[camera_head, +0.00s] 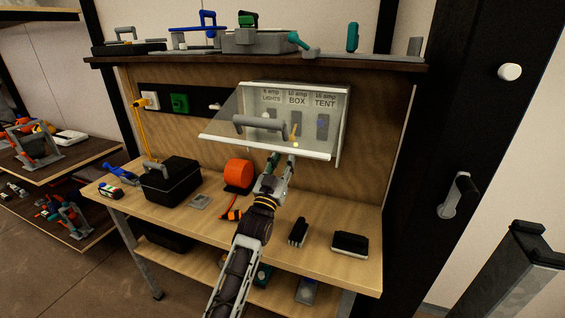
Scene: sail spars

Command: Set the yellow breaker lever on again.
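The breaker box (341,128) is on the wooden back panel, with labels for LIGHTS, BOX and TENT. Its clear lid (222,125), with a grey handle (260,124), is tilted outward at the bottom. The yellow breaker lever (295,130) shows through the lid under the BOX label; its lower end seems to point down. Grey switches (322,126) flank it. My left gripper (281,158) is just below the lid's lower edge, pointing up, with its fingers apart and nothing visible between them. Whether it touches the lid is unclear. My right gripper is out of view.
The workbench (330,275) holds a black case (170,181), an orange tape reel (238,173) and dark blocks (349,243). The shelf above (370,63) carries several tools and clamps. A yellow cable (140,125) hangs at the left. A dark post stands at the right.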

